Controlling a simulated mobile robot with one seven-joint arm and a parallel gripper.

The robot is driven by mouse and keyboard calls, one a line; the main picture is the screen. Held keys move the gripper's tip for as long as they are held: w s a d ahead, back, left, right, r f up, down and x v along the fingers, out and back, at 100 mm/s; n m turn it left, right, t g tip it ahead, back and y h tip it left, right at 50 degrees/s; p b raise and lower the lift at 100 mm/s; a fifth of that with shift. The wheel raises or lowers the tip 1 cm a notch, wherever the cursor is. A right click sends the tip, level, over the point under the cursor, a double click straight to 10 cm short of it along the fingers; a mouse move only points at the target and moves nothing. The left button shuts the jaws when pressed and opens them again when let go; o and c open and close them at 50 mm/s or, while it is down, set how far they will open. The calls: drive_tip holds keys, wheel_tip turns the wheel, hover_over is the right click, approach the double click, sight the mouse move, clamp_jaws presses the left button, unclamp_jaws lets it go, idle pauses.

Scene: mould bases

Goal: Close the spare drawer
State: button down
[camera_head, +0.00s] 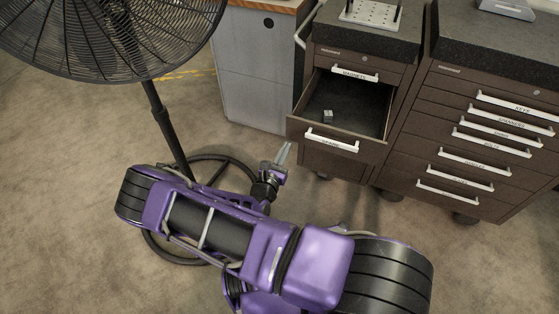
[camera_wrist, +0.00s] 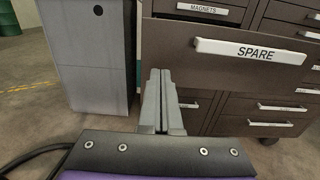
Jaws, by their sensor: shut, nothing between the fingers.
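The spare drawer (camera_head: 338,139) is pulled out from the left brown cabinet in the head view. Its white handle (camera_head: 331,141) has a label, which reads SPARE in the wrist view (camera_wrist: 250,50). A small grey block (camera_head: 328,116) lies inside the drawer. My gripper (camera_head: 284,153) is shut and empty, in front of the drawer's left front corner and low. In the wrist view my gripper's fingers (camera_wrist: 160,85) point forward near the lower left edge of the drawer front. I cannot tell whether they touch it.
The drawer marked MAGNETS (camera_head: 354,74) above is shut. A second brown cabinet (camera_head: 487,135) with several shut drawers stands at the right. A grey cabinet (camera_head: 257,68) stands behind at the left. A large black fan (camera_head: 110,35) stands at the left. Floor between is open.

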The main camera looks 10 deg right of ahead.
sight(295, 132)
drive_tip(key=x, duration=0.5)
drive_tip(key=shift+d, duration=0.1)
